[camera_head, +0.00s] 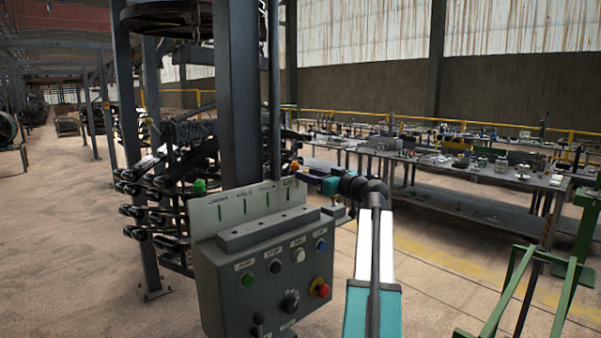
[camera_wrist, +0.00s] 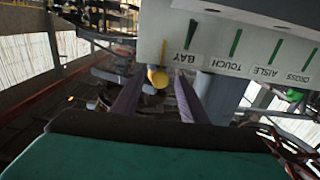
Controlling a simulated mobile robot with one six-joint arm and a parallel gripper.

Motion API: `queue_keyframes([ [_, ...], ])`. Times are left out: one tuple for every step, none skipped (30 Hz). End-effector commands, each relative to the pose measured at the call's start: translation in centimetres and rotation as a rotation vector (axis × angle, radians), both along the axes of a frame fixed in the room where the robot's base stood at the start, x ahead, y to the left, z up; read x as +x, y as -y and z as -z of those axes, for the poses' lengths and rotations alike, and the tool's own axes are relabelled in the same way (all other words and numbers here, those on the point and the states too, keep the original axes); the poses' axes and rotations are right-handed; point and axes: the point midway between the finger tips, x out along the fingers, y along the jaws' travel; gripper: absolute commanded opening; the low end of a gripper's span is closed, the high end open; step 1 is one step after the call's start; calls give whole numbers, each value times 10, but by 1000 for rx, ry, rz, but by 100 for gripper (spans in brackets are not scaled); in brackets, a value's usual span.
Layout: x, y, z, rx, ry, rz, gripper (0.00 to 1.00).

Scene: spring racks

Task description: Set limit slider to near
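A grey control box (camera_head: 262,275) carries an upright pale plate (camera_head: 222,210) with green marks and labels; CROSS, AISLE, TOUCH and BAY are readable in the wrist view plate (camera_wrist: 250,45). A yellow-orange knob (camera_wrist: 158,77) stands by the BAY end and also shows in the head view (camera_head: 294,168). A green knob (camera_head: 199,186) is at the other end. No "limit" or "near" label is readable, so I cannot tell which part is the limit slider. My gripper (camera_wrist: 158,82) is open, its two fingers on either side of the yellow-orange knob; contact cannot be told.
The box front has several buttons, a red stop knob (camera_head: 320,288) and a dark rotary switch (camera_head: 290,301). A steel post (camera_head: 238,95) rises behind the plate. Springs hang on a rack at left. A green frame (camera_head: 515,295) stands at right; floor between is clear.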

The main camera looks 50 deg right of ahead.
Motion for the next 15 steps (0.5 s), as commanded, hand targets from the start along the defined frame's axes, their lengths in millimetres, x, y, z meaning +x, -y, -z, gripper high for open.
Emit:
queue_keyframes([
  [7,1,-2,1,0,-1,40],
  [10,2,-2,0,0,0,40],
  [13,2,-1,0,0,0,40],
  [15,2,-1,0,0,0,40],
  [17,2,-1,0,0,0,40],
  [19,2,-1,0,0,0,40],
  [21,2,-1,-1,0,0,40],
  [22,2,-1,-1,0,0,40],
  [23,2,0,-1,0,0,40],
  [23,2,0,-1,0,1,40],
  [23,2,0,-1,0,1,40],
  [23,2,0,-1,0,1,40],
  [23,2,0,-1,0,1,40],
  [23,2,0,-1,0,1,40],
  [23,2,0,-1,0,1,40],
])
